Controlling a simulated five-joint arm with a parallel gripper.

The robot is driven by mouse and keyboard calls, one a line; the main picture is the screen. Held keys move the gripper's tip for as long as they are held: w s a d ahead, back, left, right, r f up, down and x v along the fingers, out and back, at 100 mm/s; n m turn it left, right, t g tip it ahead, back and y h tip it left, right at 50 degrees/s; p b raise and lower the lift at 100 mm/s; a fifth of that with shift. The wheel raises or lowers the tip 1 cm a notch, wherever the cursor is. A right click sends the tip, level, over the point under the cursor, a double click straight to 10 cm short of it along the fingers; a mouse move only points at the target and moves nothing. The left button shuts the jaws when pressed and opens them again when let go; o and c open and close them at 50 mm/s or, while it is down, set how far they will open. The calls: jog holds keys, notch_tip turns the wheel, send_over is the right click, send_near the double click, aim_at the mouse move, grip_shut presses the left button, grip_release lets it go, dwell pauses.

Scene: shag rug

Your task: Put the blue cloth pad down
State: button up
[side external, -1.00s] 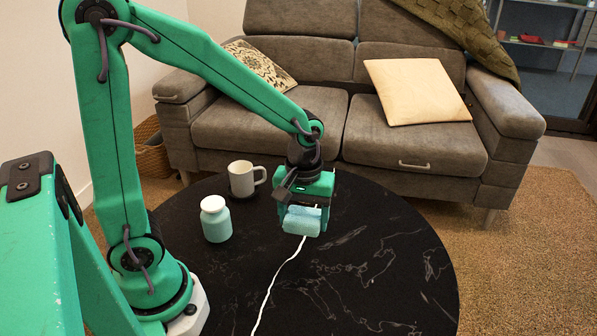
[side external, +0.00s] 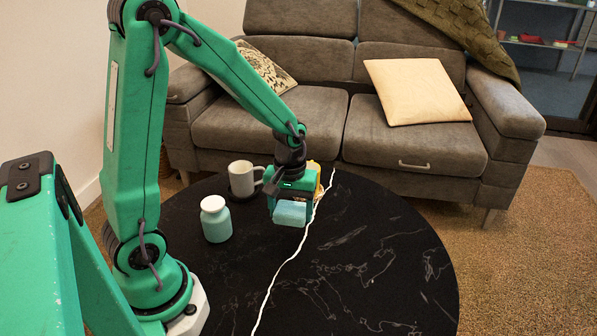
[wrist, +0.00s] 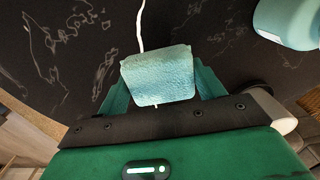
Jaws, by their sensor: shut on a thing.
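The light-blue cloth pad (side external: 290,214) is held between the fingers of my gripper (side external: 291,203), over the far middle part of the black round table (side external: 350,270). Whether its underside touches the table cannot be told. In the wrist view, the pad (wrist: 158,76) sits between the two green fingers of my gripper (wrist: 160,92), which are partly hidden behind it.
A pale-blue jar with a white lid (side external: 215,220) and a white mug (side external: 242,178) stand left of the pad. A white cord (side external: 278,272) runs across the table, close by the pad. Something yellow (side external: 316,178) is partly hidden behind my gripper. The table's right side is clear.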

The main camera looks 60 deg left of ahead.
aim_at(287, 207)
jog(key=a+f, duration=0.1)
jog(key=w+a+f, duration=0.1)
jog(key=a, duration=0.1)
jog(key=shift+a+f, duration=0.1)
jog(key=shift+a, duration=0.15)
jog(key=shift+f, duration=2)
jog(key=shift+f, duration=0.1)
jog(key=o, duration=0.9)
jog(key=shift+o, duration=0.2)
notch_tip(287, 207, up, 12)
